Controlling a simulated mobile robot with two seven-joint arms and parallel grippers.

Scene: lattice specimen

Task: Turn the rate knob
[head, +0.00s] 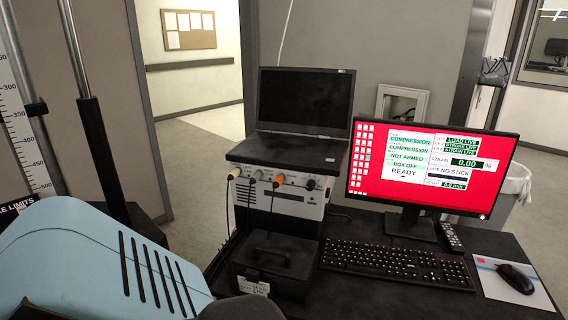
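I cannot pick out a knob that is clearly the rate knob. A pale instrument box (285,205) stands under the laptop at the centre, with cream, orange and dark plugs or knobs on its front and cables hanging down. A black box (268,268) with a handle and a small white label sits below it. The monitor (430,168) shows a red screen reading COMPRESSION, NOT ARMED, BOX OFF, READY and NO STICK. Neither gripper's fingers are in view.
An open laptop (304,103) with a dark screen sits on the instrument box. A keyboard (398,264), a handset (451,237) and a mouse (516,278) on a pad lie on the black desk. Metal columns (90,100) and a numbered scale (22,130) stand at the left.

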